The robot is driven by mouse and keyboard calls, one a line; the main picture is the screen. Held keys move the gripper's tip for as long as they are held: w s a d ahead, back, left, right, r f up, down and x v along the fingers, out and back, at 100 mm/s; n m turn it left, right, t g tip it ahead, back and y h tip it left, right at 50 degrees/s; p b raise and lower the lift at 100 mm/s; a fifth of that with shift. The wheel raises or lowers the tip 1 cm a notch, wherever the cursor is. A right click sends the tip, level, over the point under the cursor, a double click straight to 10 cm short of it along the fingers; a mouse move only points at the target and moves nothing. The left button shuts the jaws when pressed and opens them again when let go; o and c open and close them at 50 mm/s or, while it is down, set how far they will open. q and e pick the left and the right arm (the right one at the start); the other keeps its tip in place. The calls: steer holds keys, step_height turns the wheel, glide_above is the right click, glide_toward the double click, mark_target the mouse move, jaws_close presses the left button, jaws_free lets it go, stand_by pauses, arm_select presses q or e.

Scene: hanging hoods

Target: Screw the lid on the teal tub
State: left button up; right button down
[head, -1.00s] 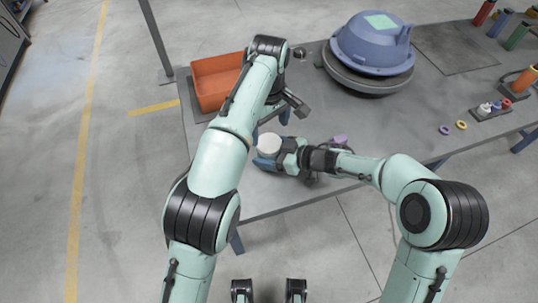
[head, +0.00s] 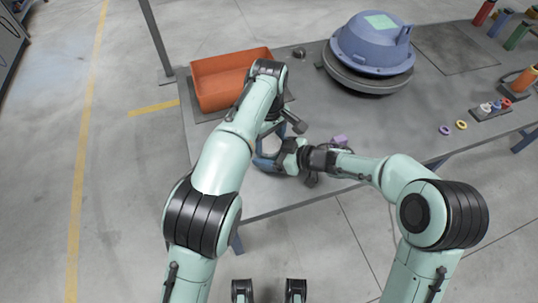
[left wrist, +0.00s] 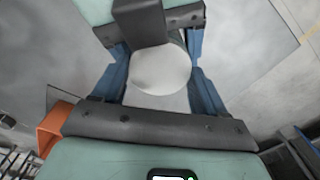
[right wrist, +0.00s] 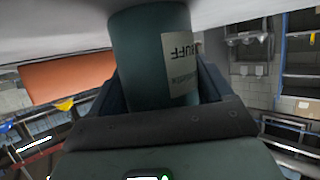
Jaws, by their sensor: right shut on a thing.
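The teal tub (right wrist: 150,60) is dark teal with a pale label reading "BUFF" in the right wrist view. My right gripper (head: 268,160) is shut on its side at the table's near edge. The round white lid (left wrist: 160,70) lies at the tub's top in the left wrist view; I cannot tell how tightly it sits. My left gripper (head: 274,138) is above it, pointing down. Its blue fingers stand open on either side of the lid, apparently without gripping it. In the head view my left arm and hand hide most of the lid and tub.
An orange bin (head: 215,82) stands at the table's back left. A large blue housing (head: 372,45) on a round base is at the back. A small mauve block (head: 339,140) lies by my right wrist. Rings and colored cylinders are at the right. The middle of the table (head: 390,120) is fairly clear.

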arm_select(q)
steer(key=m, duration=0.3)
steer(key=o, duration=1.2)
steer(key=shift+c, duration=0.2)
steer(key=shift+r, duration=2.3)
